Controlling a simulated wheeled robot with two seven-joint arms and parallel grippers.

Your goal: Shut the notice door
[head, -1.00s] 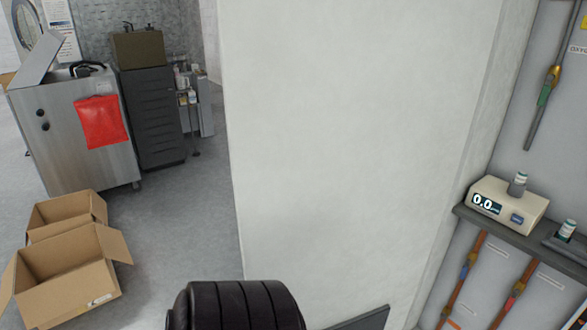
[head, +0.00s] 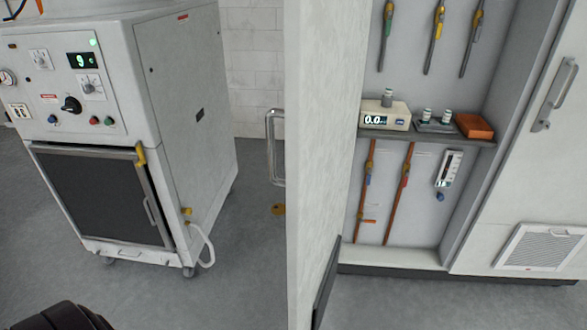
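A tall pale door (head: 318,130) stands open in the middle of the head view, seen at a steep angle. A metal bar handle (head: 276,148) sticks out on its left side. A dark plate (head: 327,285) is low on the face turned toward the cabinet. No notice shows on the visible part of the door, and its outer face is hidden. To its right is the open cabinet (head: 420,215). Neither of my grippers is in view.
The cabinet shelf (head: 430,135) holds a meter (head: 385,115), vials and an orange box (head: 474,126). The right cabinet door (head: 540,170) looks shut. A wheeled machine (head: 190,110) stands at left, with grey floor (head: 250,240) between it and the open door.

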